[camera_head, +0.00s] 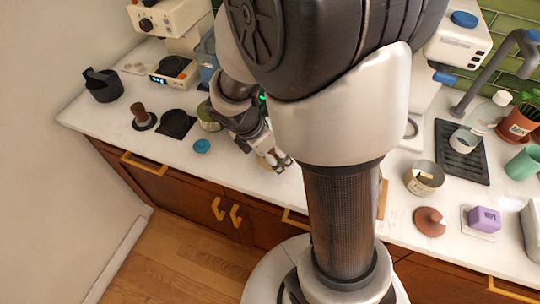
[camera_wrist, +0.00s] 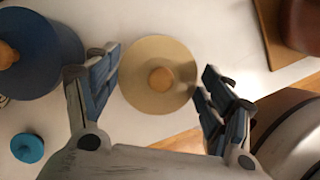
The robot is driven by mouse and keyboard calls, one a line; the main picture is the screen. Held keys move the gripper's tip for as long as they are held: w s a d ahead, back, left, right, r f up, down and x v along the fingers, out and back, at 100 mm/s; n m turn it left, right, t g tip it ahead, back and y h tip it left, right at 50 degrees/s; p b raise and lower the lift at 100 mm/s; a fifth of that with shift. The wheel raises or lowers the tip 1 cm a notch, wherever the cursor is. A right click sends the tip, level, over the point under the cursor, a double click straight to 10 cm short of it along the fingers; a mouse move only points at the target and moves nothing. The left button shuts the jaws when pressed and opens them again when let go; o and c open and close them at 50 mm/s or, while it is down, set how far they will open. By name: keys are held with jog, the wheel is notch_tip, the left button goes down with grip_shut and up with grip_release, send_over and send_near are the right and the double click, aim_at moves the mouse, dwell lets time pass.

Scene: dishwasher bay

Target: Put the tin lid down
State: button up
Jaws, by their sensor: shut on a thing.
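The tin lid is a round tan disc with a small wooden knob, seen in the wrist view (camera_wrist: 140,88). My gripper (camera_wrist: 160,80) is shut on it, with the lid between the two widely spaced fingers. In the head view my gripper (camera_head: 274,160) is over the front part of the white counter, and only a small tan edge of the lid shows between its fingers. I cannot tell exactly how high the lid is above the counter.
A teal disc (camera_head: 202,146) lies left of my gripper. A round container (camera_wrist: 45,65) stands beyond it. A wooden board (camera_wrist: 265,30) is at the right. An open tin (camera_head: 424,180) stands farther right. Bare counter (camera_head: 235,170) surrounds my gripper; the front edge is close.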

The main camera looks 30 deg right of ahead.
jog(key=shift+f+b, duration=0.35)
jog(key=shift+f, duration=0.9)
jog(key=shift+f, duration=0.15)
jog(key=o, duration=0.9)
jog(key=shift+c, duration=0.2)
